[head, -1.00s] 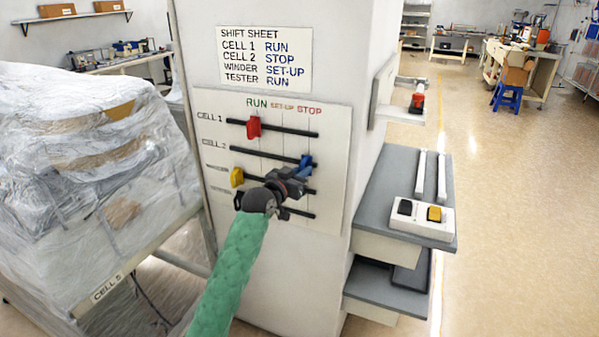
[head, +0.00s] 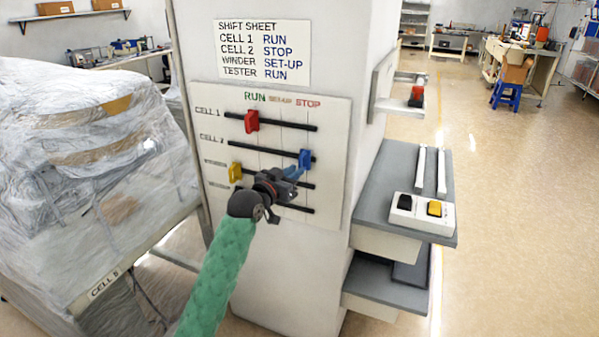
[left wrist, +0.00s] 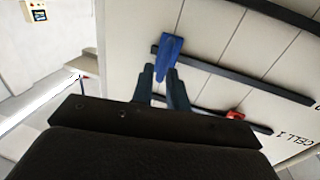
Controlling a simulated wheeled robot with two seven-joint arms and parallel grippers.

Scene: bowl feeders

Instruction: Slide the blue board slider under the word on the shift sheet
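The blue board slider (head: 305,159) sits near the right end of the CELL 2 rail, below the STOP heading. The shift sheet (head: 263,52) above the board reads CELL 2 STOP. My left gripper (head: 291,174) is just below and left of the blue slider, its fingers pointing at it. In the left wrist view the blue slider (left wrist: 170,47) stands ahead of the fingertips (left wrist: 160,72), its near end between or just beyond them. The fingers look apart, with a gap between them; contact is hard to tell. My right gripper is not in view.
A red slider (head: 252,121) sits under RUN on the top rail, and a yellow slider (head: 235,172) is at the left of the third rail. My gripper covers part of the lower rails. A grey shelf (head: 385,180) with a switch box (head: 421,214) stands right.

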